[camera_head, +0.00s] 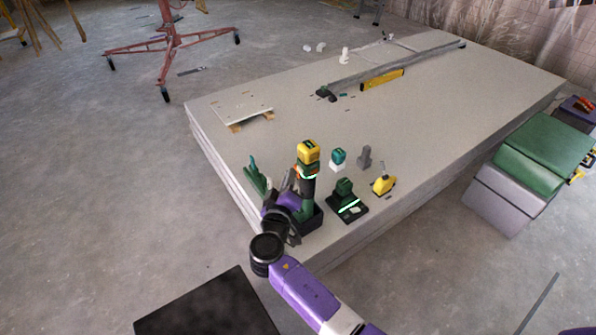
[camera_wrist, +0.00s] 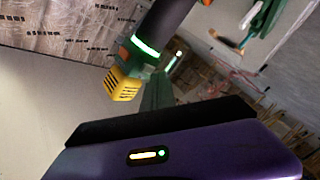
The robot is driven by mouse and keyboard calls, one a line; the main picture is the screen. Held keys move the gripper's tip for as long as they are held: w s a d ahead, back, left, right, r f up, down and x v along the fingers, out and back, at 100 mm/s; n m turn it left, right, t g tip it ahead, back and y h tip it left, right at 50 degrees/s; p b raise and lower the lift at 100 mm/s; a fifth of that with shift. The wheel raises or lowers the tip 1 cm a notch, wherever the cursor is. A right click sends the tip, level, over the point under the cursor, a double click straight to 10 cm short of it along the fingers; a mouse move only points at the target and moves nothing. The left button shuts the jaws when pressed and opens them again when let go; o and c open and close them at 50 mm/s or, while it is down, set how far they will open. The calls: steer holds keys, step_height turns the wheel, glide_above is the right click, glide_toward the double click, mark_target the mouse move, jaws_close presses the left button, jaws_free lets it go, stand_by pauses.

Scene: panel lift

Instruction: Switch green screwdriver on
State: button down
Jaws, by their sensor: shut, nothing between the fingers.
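The green screwdriver (camera_head: 308,160) stands upright in a dark holder (camera_head: 312,220) near the front corner of the panel stack. It has a yellow top, a dark body and a bright pale green ring. In the wrist view the screwdriver (camera_wrist: 146,48) crosses the upper middle, its yellow end pointing down-left and its ring bright. My gripper (camera_head: 290,183) is shut and empty, close beside the left of the screwdriver's body. Whether it touches the screwdriver I cannot tell. My purple wrist partly covers the lower handle and holder in the head view.
A green-lit charger (camera_head: 348,207), a yellow tool (camera_head: 383,185), a teal-topped item (camera_head: 338,158) and a grey block (camera_head: 364,157) stand right of the screwdriver. A green tool (camera_head: 254,174) stands to its left. The middle of the top panel (camera_head: 420,120) is mostly clear.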

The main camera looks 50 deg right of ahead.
steer(key=shift+a, duration=0.15)
steer(key=shift+w+a+b, duration=0.2)
steer(key=shift+a+b, duration=0.2)
steer(key=shift+a, duration=0.55)
steer(key=shift+w+a+b, duration=0.2)
steer(key=shift+a+b, duration=0.15)
steer(key=shift+a, duration=0.65)
steer(key=shift+w+a+b, duration=0.2)
steer(key=shift+a+b, duration=0.2)
steer(key=shift+a, duration=0.55)
